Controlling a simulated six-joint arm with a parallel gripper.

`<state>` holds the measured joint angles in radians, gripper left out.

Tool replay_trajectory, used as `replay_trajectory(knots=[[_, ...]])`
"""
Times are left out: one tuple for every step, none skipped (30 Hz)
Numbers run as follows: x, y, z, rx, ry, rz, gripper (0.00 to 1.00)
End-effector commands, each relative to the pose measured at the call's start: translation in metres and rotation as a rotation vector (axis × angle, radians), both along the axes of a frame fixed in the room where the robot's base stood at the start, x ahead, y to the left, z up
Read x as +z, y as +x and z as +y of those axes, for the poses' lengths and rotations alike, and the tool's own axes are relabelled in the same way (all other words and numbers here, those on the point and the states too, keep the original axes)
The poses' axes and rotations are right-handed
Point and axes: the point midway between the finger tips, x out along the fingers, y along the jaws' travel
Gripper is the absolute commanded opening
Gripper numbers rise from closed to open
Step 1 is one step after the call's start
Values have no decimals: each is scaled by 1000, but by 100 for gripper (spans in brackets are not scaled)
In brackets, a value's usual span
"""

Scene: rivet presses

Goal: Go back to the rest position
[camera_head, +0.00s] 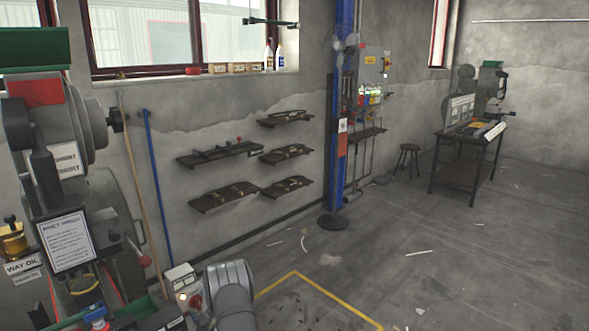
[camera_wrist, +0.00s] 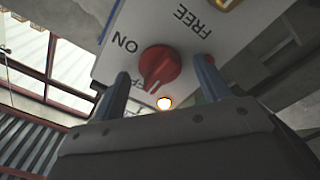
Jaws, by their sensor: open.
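In the wrist view my gripper (camera_wrist: 163,68) is open, with one finger on each side of a red rotary knob (camera_wrist: 160,66). I cannot tell whether the fingers touch the knob. The knob sits on a white panel (camera_wrist: 112,62) printed "ON" and "FREE", which appears upside down, and another label is partly hidden by the fingers. A small lamp (camera_wrist: 164,103) glows below the knob. In the head view my grey arm (camera_head: 232,292) is at the bottom, beside a small white box (camera_head: 181,276). My fingertips cannot be made out there.
A large press (camera_head: 75,190) with a "WAY OIL" label stands close on the left. Wall shelves (camera_head: 220,151) hold tools behind my arm. A blue post (camera_head: 341,120) rises mid-scene. A workbench (camera_head: 467,160) and stool (camera_head: 407,158) stand farther right. The floor on the right is mostly clear.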

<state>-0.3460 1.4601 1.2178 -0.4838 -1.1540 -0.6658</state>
Motion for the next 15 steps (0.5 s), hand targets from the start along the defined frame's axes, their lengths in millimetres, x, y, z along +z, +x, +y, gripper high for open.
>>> replay_trajectory(knots=[[0,0,0,0,26,26,69],[0,0,0,0,44,44,69],[0,0,0,0,67,67,69],[0,0,0,0,85,85,69],[0,0,0,0,102,102,69],[0,0,0,0,125,125,69],[0,0,0,0,142,142,69],[0,0,0,0,159,159,69],[0,0,0,0,182,182,69],[0,0,0,0,200,200,69],[0,0,0,0,217,217,69],[0,0,0,0,240,240,69],[0,0,0,0,257,257,69],[0,0,0,0,274,274,69],[0,0,0,0,298,298,69]])
